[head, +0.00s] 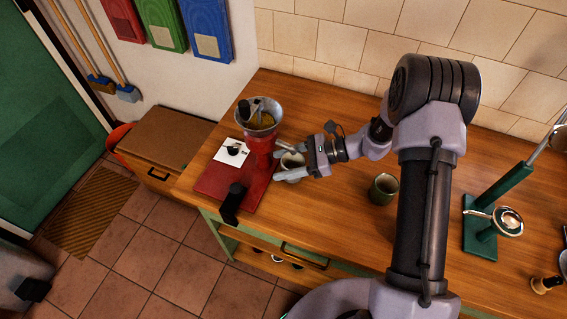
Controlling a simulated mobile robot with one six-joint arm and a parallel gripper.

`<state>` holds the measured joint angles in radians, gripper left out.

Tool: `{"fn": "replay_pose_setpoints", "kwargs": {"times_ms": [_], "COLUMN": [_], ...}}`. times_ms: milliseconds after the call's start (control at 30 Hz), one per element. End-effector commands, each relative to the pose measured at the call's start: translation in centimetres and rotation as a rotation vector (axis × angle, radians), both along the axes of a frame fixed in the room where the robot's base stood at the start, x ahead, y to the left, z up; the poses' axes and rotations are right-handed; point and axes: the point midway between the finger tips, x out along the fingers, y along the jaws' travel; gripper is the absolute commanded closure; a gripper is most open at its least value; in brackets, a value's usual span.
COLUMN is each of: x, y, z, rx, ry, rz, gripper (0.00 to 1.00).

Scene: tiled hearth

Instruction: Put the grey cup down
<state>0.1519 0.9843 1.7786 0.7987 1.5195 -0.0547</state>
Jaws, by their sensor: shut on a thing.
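The grey cup (292,160) is between the fingers of my gripper (283,164), which is shut on it. Its pale inside faces up and its rim shows; the fingers hide part of its sides. It is just right of the red grinder (260,150), over the left part of the wooden counter (330,215). I cannot tell from this view whether the cup's base touches the counter.
A dark green cup (383,189) stands on the counter right of my gripper. A green stand (483,225) is farther right. The grinder's red base (225,188) is close left.

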Motion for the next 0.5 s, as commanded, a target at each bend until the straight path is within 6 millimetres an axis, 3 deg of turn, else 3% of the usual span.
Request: {"fn": "replay_pose_setpoints", "kwargs": {"times_ms": [33,133,500], "x": [0.00,-0.01,0.06], "y": [-0.01,-0.01,-0.57], "z": [-0.17,-0.09,0.57], "rx": [0.000,0.000,-0.001], "ry": [0.000,0.000,-0.001], "rz": [0.000,0.000,-0.002], "gripper": [0.39,0.21,0.21]}}
